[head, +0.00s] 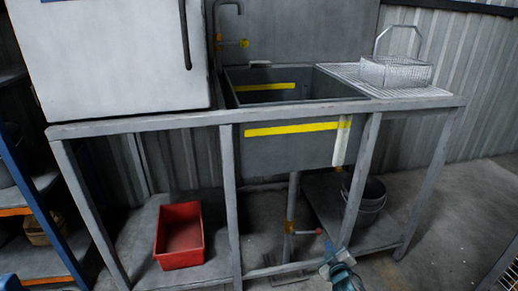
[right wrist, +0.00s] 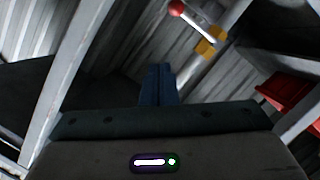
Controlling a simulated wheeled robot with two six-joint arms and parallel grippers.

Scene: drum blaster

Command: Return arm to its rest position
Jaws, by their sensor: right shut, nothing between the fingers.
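My right gripper (head: 335,266) is low in front of the sink stand in the head view, at the bottom edge right of centre. Its fingers (right wrist: 158,85) are together and empty in the right wrist view. Beyond them is a drain valve with a yellow body (right wrist: 210,42) and a white lever ending in a red knob (right wrist: 176,8). In the head view the lever with its red knob (head: 318,232) points right, across the upright drain pipe (head: 292,200). The gripper is apart from the lever. My left gripper is not in view.
The grey sink (head: 290,150) has yellow stripes, with a wire basket (head: 395,72) to its right. Below stand a red bin (head: 180,237) on the left shelf and a grey bucket (head: 369,193) on the right. Metal legs (head: 358,185) flank the pipe.

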